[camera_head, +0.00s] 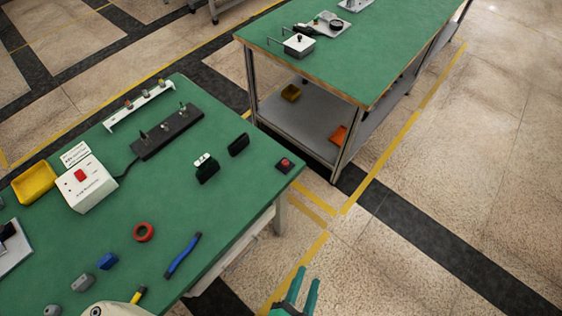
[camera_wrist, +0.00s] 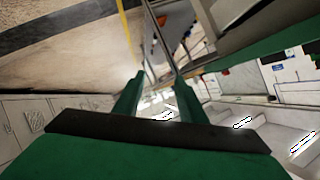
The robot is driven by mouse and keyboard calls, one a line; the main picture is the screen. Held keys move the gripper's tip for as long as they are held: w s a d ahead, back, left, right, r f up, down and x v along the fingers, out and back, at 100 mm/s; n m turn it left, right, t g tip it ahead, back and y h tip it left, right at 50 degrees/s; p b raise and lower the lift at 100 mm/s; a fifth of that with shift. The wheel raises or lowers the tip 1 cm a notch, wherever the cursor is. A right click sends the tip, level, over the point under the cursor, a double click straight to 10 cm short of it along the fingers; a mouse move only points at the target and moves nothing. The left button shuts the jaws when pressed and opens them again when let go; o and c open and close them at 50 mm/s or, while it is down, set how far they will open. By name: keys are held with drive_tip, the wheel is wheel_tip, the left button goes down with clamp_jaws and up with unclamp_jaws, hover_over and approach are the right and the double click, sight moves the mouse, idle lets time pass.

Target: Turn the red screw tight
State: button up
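I cannot make out a thing that is clearly a red screw. A small dark block with a red top (camera_head: 285,163) sits at the right corner of the near green table; it is too small to tell whether the top is a screw. My gripper (camera_head: 307,278) is at the bottom of the head view, over the floor to the right of the near table and apart from everything on it. Its two green fingers are spread with an empty gap, which also shows in the wrist view (camera_wrist: 157,84).
The near green table (camera_head: 165,218) holds a white box with a red button (camera_head: 92,190), a yellow bin (camera_head: 34,184), a black strip with pegs (camera_head: 167,132), a red ring (camera_head: 144,232) and a blue-handled tool (camera_head: 182,257). A second green table (camera_head: 395,38) stands behind. Floor at right is clear.

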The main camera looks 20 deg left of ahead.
drive_tip(key=w+a+f+m+g+y, duration=0.2)
drive_tip(key=w+f+m, duration=0.5)
drive_tip(key=f, duration=0.1)
drive_tip(key=m+g+y, duration=0.2)
drive_tip(key=m+y, duration=0.8)
drive_tip(key=y, duration=0.4)
approach(287, 165)
drive_tip(key=x, duration=1.1)
drive_tip(key=shift+w+f, duration=0.15)
drive_tip(key=shift+h, duration=0.3)
clamp_jaws()
